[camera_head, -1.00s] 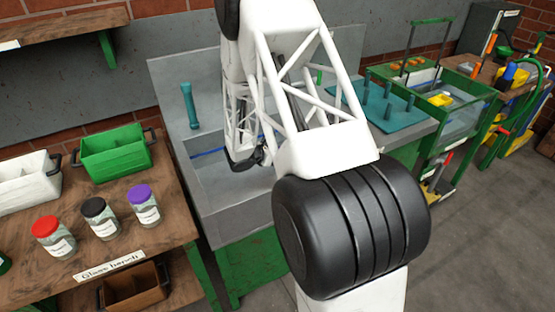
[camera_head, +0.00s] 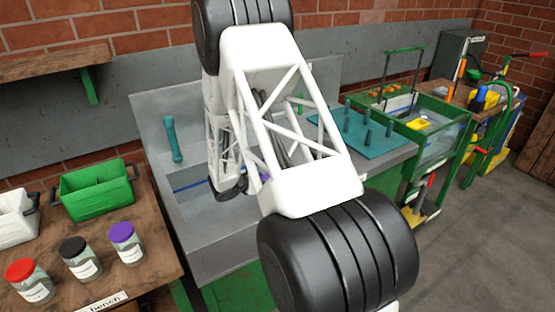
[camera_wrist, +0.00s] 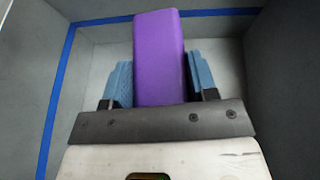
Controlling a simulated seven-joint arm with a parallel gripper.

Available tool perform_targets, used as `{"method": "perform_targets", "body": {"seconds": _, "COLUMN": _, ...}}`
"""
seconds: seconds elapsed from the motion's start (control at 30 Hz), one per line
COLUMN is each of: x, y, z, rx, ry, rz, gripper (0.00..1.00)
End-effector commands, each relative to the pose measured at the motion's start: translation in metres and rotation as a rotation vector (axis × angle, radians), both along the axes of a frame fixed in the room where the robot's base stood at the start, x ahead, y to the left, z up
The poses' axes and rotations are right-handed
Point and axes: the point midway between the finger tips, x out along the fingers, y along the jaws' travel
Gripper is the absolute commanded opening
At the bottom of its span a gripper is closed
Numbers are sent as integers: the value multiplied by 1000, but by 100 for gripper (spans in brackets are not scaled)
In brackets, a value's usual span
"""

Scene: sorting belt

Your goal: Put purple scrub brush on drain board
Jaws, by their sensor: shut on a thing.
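The purple scrub brush (camera_wrist: 158,50) is a long purple block between the two blue fingers of my gripper (camera_wrist: 160,82) in the wrist view. My gripper is shut on it. The grey sink basin, with a blue line along its walls, surrounds it. In the head view only a sliver of purple (camera_head: 264,177) shows past my arm, and the fingers are hidden. The drain board (camera_head: 385,145) is a teal board with several upright pegs, on the counter right of the basin. My gripper is over the basin, left of the board.
A teal bottle-like item (camera_head: 173,138) stands at the sink's back left. A bench at left holds a green caddy (camera_head: 97,190), a white container (camera_head: 17,218) and lidded jars (camera_head: 125,243). A green-framed glass tank (camera_head: 435,130) stands right of the board. The board's front area looks bare.

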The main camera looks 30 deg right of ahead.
Motion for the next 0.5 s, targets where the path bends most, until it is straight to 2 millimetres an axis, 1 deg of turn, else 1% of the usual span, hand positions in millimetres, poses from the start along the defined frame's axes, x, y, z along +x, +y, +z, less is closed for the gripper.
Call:
{"method": "perform_targets", "body": {"seconds": 0.17, "x": 10, "y": -11, "z": 14, "rx": 5, "ry": -3, "rz": 5, "gripper": 28}}
{"method": "perform_targets", "body": {"seconds": 0.5, "x": 38, "y": -45, "z": 58, "rx": 15, "ry": -5, "rz": 30, "gripper": 28}}
